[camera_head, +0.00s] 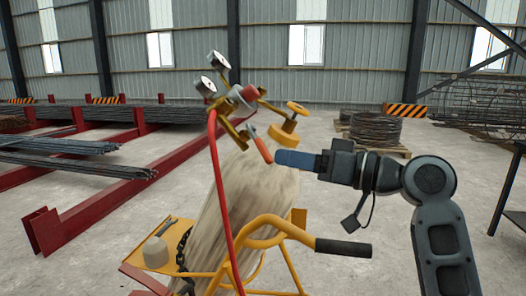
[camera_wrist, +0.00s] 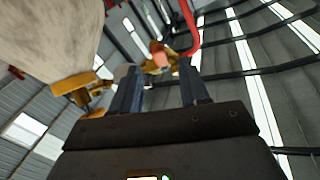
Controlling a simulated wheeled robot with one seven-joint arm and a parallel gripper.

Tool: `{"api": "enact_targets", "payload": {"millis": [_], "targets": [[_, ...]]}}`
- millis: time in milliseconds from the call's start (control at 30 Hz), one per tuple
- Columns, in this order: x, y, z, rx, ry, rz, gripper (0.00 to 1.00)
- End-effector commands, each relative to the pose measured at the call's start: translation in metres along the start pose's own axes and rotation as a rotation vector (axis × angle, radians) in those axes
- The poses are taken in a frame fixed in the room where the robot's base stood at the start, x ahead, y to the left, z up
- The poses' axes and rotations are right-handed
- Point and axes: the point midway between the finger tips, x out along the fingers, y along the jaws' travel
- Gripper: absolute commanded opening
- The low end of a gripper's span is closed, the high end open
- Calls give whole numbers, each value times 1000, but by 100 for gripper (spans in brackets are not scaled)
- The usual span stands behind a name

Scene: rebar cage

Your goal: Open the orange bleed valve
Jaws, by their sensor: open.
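An orange lever (camera_head: 258,146), which appears to be the bleed valve handle, hangs at a slant from the brass fittings above the gas cylinder (camera_head: 245,195). In the wrist view an orange part (camera_wrist: 161,59) shows beyond and between the fingertips. My gripper (camera_head: 280,158) points left, its blue fingertips just right of the lever's lower end; I cannot tell whether they touch it. In the wrist view my gripper (camera_wrist: 158,80) has its two fingers apart with nothing clearly held.
Two gauges (camera_head: 212,73) and a red hose (camera_head: 220,190) are left of the lever. An orange-yellow handwheel (camera_head: 297,108) stands above my gripper. The yellow cart handle (camera_head: 270,228) lies below. Red racks with rebar (camera_head: 100,170) are on the left.

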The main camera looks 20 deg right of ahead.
Motion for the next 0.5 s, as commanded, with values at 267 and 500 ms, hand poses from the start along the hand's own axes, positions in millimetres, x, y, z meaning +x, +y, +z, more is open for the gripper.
{"api": "enact_targets", "payload": {"millis": [267,500], "targets": [[42,0,-2,1,0,1,45],[68,1,-1,0,1,3,45]]}}
